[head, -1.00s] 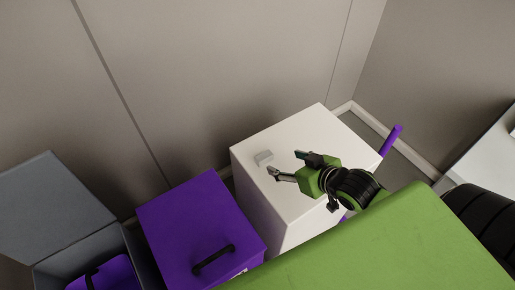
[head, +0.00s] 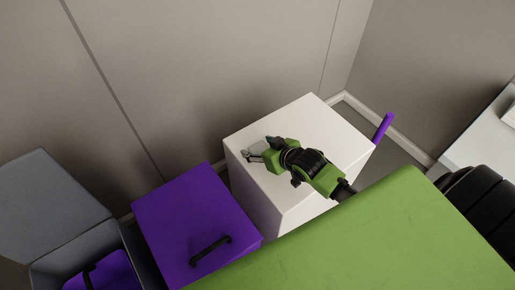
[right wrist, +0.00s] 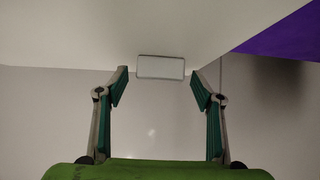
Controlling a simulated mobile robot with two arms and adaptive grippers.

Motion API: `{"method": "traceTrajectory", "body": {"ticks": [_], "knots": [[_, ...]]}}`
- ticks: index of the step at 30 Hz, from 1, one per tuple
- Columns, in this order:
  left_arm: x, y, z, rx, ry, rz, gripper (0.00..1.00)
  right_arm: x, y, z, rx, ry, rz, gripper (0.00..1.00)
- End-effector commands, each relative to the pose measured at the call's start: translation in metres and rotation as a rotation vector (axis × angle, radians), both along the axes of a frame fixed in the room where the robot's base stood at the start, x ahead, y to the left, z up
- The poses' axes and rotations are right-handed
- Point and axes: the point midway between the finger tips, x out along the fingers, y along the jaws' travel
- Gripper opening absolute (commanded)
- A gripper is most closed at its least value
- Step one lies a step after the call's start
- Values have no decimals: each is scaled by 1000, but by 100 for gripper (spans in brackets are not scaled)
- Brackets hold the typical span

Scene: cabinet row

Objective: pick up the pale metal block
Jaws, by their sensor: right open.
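The pale metal block (right wrist: 161,67) shows in the right wrist view as a small light rectangle on the white cabinet top. In that view it lies between the fingertips of my right gripper (right wrist: 159,74), with a gap on both sides. In the head view the block (head: 258,146) is partly hidden by my right gripper (head: 260,147), which is low at the far left part of the white cabinet (head: 320,120). The right gripper is open and holds nothing. My left gripper is not in view.
A purple cabinet (head: 180,215) with a black handle (head: 210,251) stands left of the white one. A grey box (head: 50,200) with its lid raised is farther left, with a purple thing inside. A wall (head: 210,70) rises behind. A purple bar (head: 383,127) sticks up at right.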

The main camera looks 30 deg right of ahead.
Motion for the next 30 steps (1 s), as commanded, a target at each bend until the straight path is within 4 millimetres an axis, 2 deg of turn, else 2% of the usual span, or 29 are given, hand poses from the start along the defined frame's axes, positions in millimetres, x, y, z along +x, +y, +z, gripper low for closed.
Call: {"method": "traceTrajectory", "body": {"ticks": [4, 11, 16, 26, 30], "knots": [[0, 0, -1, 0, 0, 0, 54, 9, 1, -7, 0, 1, 0, 61], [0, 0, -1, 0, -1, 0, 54, 10, 1, -8, -1, 0, 1, 61], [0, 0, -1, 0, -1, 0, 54, 10, 1, -8, -1, 1, 1, 20], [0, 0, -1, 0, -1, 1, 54, 9, 1, -7, -1, 1, 1, 20], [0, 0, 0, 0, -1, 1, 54, 10, 1, 0, -1, -1, 1, 20]]}}
